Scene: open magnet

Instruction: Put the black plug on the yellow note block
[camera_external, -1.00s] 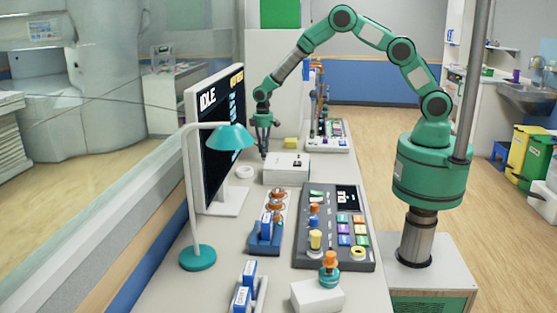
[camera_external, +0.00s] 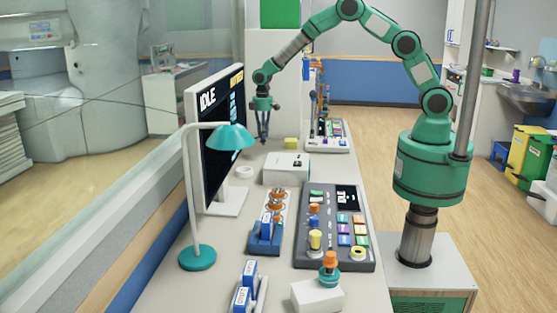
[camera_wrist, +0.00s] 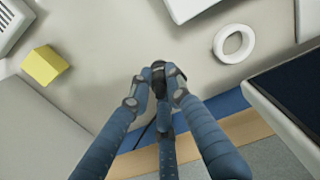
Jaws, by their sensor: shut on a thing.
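My gripper (camera_external: 264,139) is above the far part of the desk, left of the yellow note block. In the wrist view my gripper (camera_wrist: 159,75) has its fingers closed around a small dark thing, the black plug (camera_wrist: 158,66), mostly hidden by the fingertips. In the outside view the plug is too small to make out. The yellow note block (camera_external: 291,143) lies on the desk behind the white box; in the wrist view the yellow note block (camera_wrist: 44,65) is at the left, apart from the fingers, with its top bare.
A white box (camera_external: 287,168) and a white ring (camera_external: 244,172) are on the near side of my gripper. The monitor (camera_external: 222,135) stands to the left. A control panel (camera_external: 328,143) lies right of the note block. Desk around the block is partly clear.

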